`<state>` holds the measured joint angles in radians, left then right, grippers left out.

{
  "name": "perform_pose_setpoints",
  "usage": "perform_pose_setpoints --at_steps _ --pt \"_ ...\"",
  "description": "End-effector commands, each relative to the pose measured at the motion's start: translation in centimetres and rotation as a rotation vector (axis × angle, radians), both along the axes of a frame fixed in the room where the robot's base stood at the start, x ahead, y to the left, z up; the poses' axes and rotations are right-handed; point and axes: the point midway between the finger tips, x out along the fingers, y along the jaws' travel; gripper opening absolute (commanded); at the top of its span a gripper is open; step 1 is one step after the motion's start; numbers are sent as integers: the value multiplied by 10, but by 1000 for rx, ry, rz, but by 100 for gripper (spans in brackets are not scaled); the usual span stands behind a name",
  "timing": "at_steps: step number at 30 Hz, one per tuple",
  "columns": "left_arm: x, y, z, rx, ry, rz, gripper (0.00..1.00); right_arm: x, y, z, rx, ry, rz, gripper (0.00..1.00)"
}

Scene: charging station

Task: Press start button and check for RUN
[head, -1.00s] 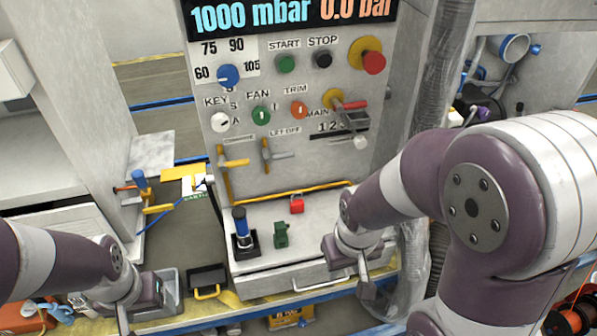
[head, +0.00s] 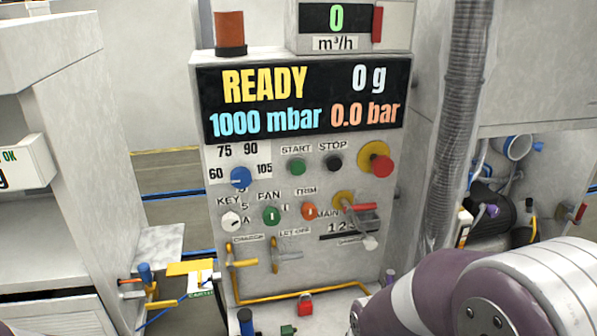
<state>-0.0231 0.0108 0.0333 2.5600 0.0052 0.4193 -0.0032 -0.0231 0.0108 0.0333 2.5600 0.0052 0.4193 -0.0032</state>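The green start button (head: 297,167) sits under the START label on the grey control panel (head: 330,260). The black stop button (head: 333,162) is to its right. The display (head: 305,95) above reads READY in yellow, with 0 g, 1000 mbar and 0.0 bar; RUN does not show. My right arm enters at the lower right, below and right of the panel buttons, but its gripper is below the picture. My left gripper is out of view.
A red mushroom button (head: 382,166) is right of stop. Knobs, a main lever (head: 362,238) and yellow piping (head: 290,296) stick out below. An unlit-looking orange beacon (head: 230,30) stands on top. A ribbed hose (head: 458,120) runs down the right side.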

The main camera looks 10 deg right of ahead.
Motion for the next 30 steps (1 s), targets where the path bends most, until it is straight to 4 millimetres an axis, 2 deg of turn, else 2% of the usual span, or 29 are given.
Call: perform_pose_setpoints --at_steps 7,11,30 --pt "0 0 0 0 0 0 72 0 0 0 0 0 0 43" --pt "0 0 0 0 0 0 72 0 0 0 0 0 0 0" --pt "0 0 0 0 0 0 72 0 0 0 0 0 0 0"
